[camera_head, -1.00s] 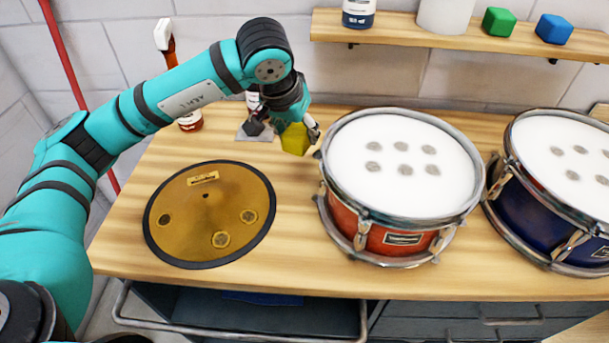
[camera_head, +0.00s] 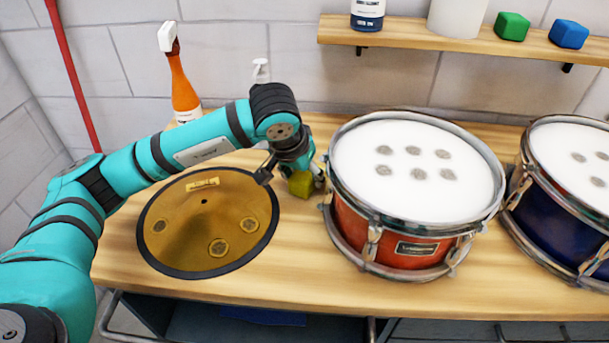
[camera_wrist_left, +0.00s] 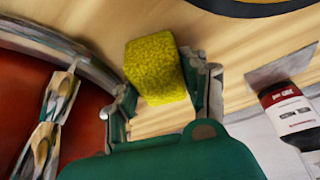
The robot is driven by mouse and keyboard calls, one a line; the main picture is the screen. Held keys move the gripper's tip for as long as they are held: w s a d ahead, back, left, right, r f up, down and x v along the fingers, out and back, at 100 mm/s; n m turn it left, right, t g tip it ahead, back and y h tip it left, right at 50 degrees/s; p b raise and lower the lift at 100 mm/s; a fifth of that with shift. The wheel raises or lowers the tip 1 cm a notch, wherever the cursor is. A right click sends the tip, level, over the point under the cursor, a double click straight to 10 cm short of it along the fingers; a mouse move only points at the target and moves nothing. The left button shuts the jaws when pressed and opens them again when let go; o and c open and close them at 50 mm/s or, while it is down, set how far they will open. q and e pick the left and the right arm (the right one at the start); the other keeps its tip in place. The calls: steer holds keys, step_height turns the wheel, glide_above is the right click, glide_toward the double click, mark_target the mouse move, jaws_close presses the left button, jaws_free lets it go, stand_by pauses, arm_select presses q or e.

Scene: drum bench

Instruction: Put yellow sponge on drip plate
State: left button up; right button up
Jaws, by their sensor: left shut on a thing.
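The yellow sponge (camera_head: 301,186) is between the fingers of my left gripper (camera_head: 293,179), in the gap between the golden cymbal and the red drum. In the left wrist view the sponge (camera_wrist_left: 155,68) is a rough-textured block, with the fingers of my left gripper (camera_wrist_left: 162,92) shut on it from both sides. Whether it touches the bench is unclear. A flat grey plate (camera_wrist_left: 283,64) shows at the right of the left wrist view, beside a bottle; it may be the drip plate. My arm hides it in the head view. My right gripper is not in view.
The golden cymbal (camera_head: 205,225) lies on a black-rimmed round base left of the sponge. The red drum (camera_head: 350,228) stands close on the right, with a blue drum (camera_head: 545,218) beyond. An orange spray bottle (camera_head: 183,88) stands behind my arm. A shelf (camera_head: 450,40) runs above.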

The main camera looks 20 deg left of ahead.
arm_select(q)
steer(key=shift+f, duration=0.15)
steer(key=o, duration=0.9)
steer(key=shift+c, duration=0.2)
